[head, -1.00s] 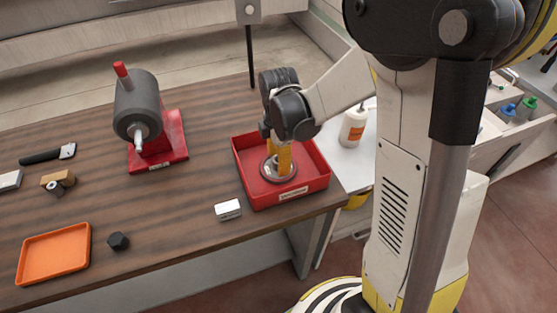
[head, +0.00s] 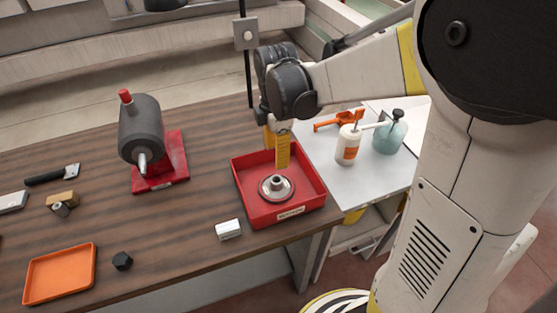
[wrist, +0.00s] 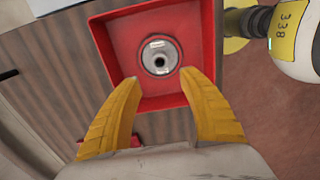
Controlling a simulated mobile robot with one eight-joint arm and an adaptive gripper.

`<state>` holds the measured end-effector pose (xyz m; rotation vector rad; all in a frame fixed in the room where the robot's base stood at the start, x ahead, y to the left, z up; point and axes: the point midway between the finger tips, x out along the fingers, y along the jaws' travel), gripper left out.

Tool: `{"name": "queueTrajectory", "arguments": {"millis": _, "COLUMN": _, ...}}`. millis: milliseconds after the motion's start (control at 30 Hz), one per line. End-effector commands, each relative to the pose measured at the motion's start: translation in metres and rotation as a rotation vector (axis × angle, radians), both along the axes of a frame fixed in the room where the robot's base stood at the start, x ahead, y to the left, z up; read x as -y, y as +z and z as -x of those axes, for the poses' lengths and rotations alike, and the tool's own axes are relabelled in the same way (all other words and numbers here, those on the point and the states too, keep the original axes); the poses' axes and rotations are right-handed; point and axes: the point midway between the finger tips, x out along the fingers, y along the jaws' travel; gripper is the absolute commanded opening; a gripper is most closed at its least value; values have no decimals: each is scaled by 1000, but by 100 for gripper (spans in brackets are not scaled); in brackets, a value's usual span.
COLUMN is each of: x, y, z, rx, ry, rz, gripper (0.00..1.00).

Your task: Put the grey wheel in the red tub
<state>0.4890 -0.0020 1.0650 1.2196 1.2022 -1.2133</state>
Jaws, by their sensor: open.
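The grey wheel (head: 276,187) lies flat on the floor of the red tub (head: 310,195), its hub facing up. In the wrist view the wheel (wrist: 159,55) also shows inside the tub (wrist: 112,52), near its middle and clear of the walls. My gripper (head: 277,155) is above the tub, with its yellow fingers apart from the wheel. The wrist view shows my gripper (wrist: 162,82) open, with nothing between the fingers.
A grey motor on a red base (head: 142,135) stands left of the tub. A whitish block (head: 229,229), a black nut-like piece (head: 122,260) and an orange tray (head: 60,273) lie toward the front. Bottles (head: 347,145) stand on the side table at right.

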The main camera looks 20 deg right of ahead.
Motion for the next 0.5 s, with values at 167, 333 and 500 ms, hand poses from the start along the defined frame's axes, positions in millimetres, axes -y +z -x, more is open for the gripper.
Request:
{"name": "queueTrajectory", "arguments": {"millis": 167, "x": 0, "y": 26, "z": 19, "rx": 79, "ry": -197, "rz": -8, "gripper": 49}}
{"name": "queueTrajectory", "arguments": {"millis": 333, "x": -1, "y": 61, "z": 58, "rx": 244, "ry": -629, "rz": -81, "gripper": 49}}
{"name": "queueTrajectory", "arguments": {"millis": 500, "x": -2, "y": 79, "z": 96, "rx": 389, "ry": -1066, "rz": -238, "gripper": 49}}
